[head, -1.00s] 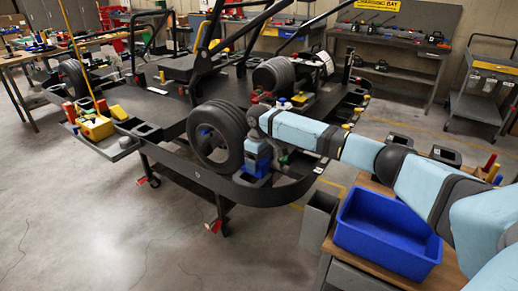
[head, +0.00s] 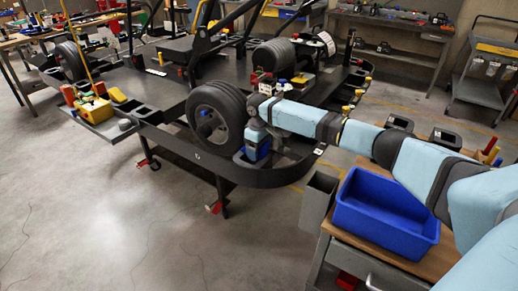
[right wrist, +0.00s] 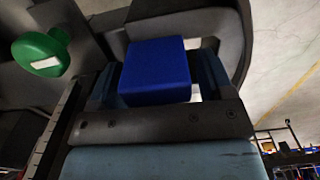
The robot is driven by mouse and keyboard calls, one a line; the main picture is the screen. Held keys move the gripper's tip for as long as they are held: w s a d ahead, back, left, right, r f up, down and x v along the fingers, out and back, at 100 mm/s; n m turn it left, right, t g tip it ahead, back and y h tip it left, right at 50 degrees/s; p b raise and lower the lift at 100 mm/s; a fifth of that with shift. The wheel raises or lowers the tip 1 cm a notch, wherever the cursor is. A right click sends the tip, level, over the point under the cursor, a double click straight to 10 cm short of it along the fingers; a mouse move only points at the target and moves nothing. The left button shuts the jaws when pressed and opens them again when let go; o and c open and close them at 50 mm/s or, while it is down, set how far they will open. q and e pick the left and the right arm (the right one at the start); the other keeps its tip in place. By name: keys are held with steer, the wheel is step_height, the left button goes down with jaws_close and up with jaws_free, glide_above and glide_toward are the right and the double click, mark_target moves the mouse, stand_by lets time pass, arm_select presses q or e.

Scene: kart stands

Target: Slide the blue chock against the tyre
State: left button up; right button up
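The blue chock (right wrist: 155,72) shows in the right wrist view as a square blue block between the two fingers of my right gripper (right wrist: 157,85). A light gap shows between the block and the right-hand finger, so the gripper looks open around it. In the head view my right gripper (head: 256,152) is low on the black kart frame, just right of the tyre (head: 217,114). The gripper mostly hides the chock there, and I cannot tell whether the chock touches the tyre. My left gripper is not in view.
A blue bin (head: 385,213) stands on the wooden bench at right, below my right arm. A green round knob (right wrist: 42,52) is close to the gripper in the right wrist view. The floor at lower left is clear.

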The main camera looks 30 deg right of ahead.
steer(key=shift+o, duration=0.2)
steer(key=shift+r, duration=0.1)
steer(key=shift+r, duration=0.35)
step_height(320, 180, up, 13)
steer(key=shift+p, duration=0.45)
steer(key=shift+f, duration=0.1)
